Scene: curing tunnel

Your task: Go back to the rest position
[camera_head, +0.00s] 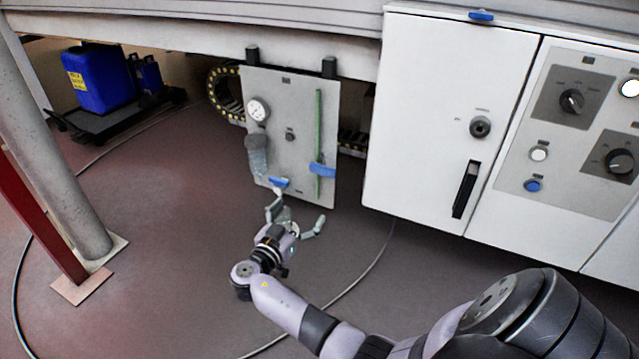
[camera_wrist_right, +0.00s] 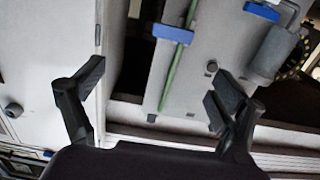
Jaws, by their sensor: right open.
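My right gripper (camera_head: 297,212) is open and empty in the head view. It is in front of the lower edge of a grey hanging panel (camera_head: 268,100), over the floor. In the right wrist view its two fingers (camera_wrist_right: 155,86) stand wide apart with nothing between them, and the panel (camera_wrist_right: 190,80) shows behind them. Whether a finger touches the panel, I cannot tell. My left gripper is in neither view.
The panel carries a gauge (camera_head: 257,110), a green strip (camera_head: 318,140) and blue tabs. A white cabinet (camera_head: 430,100) with a black handle (camera_head: 466,190) stands right. A post (camera_head: 55,140) and blue canister (camera_head: 101,78) are left. Floor (camera_head: 160,240) between is mostly clear, with cables.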

